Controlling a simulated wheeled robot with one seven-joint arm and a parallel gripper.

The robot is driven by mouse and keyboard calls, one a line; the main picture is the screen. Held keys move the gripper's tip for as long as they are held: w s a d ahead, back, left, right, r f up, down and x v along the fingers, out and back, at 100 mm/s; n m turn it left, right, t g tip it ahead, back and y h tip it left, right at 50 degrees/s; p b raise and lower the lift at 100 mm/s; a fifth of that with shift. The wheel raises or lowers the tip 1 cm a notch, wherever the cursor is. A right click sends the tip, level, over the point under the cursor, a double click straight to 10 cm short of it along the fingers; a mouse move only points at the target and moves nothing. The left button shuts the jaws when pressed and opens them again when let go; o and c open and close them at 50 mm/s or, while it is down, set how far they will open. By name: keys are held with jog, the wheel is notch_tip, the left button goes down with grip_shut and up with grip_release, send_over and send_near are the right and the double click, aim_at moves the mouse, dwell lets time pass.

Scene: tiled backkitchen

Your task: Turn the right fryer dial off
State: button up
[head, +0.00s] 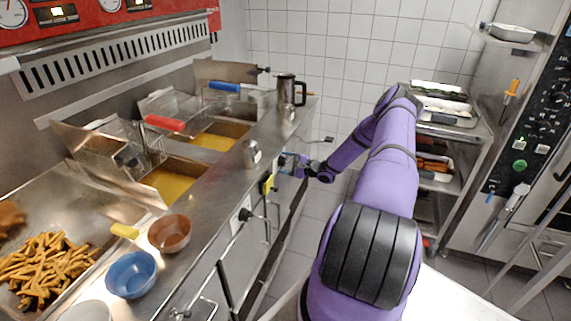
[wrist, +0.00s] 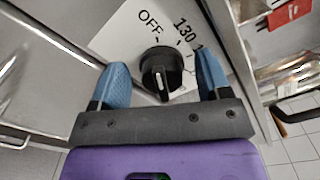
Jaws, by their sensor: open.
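The fryer dial (wrist: 160,68) is a round black knob on a white plate (wrist: 122,38) marked "OFF" and "130" in the wrist view. A light pointer line shows on the knob's face; I cannot tell which marking it is set to. My gripper (wrist: 162,62) is open, with one blue finger on each side of the knob; gaps show, and I see no clear contact. In the head view my gripper (head: 288,164) is at the fryer front, near the far fryer basin, and hides the dial there. Another black knob (head: 244,214) on a white plate is nearer.
Two fryer basins with yellow oil (head: 172,184) and baskets sit in the counter. A steel shaker (head: 251,153), a brown bowl (head: 170,233) and a blue bowl (head: 131,274) stand along its edge. A rack (head: 440,130) stands right; the floor between is free.

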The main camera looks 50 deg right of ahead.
jog(key=v, duration=1)
jog(key=shift+s+d, duration=0.15)
jog(key=shift+s, duration=0.1)
jog(key=shift+f, duration=0.1)
jog(key=w+a+r+n+g+y, duration=0.2)
jog(key=w+a+r+n+g, duration=0.15)
jog(key=a+r, duration=0.35)
jog(key=w+a+r+n+g+y, duration=0.2)
jog(key=a+r+n+g, duration=0.3)
jog(key=r, duration=0.4)
jog(key=s+a+r+n+g+h, duration=0.1)
jog(key=a+r+n+g, duration=0.15)
jog(key=a+r, duration=0.55)
jog(key=s+a+r+n+g+h, duration=0.1)
jog(key=s+a+r+n+g, duration=0.15)
jog(key=a+r, duration=0.45)
jog(key=s+a+r+n+g+h, duration=0.25)
jog(key=s+a+r+h, duration=0.35)
jog(key=s+a+r, duration=0.6)
jog(key=s+a+r+n+t+h, duration=0.1)
jog(key=s+a+r+t, duration=0.1)
jog(key=s, duration=0.5)
jog(key=s+a+r+n+t+h, duration=0.1)
jog(key=s+a+r+n+t, duration=0.1)
jog(key=s, duration=0.6)
jog(key=shift+a+r+t+h, duration=0.35)
jog(key=shift+a+r, duration=0.25)
jog(key=shift+r, duration=0.35)
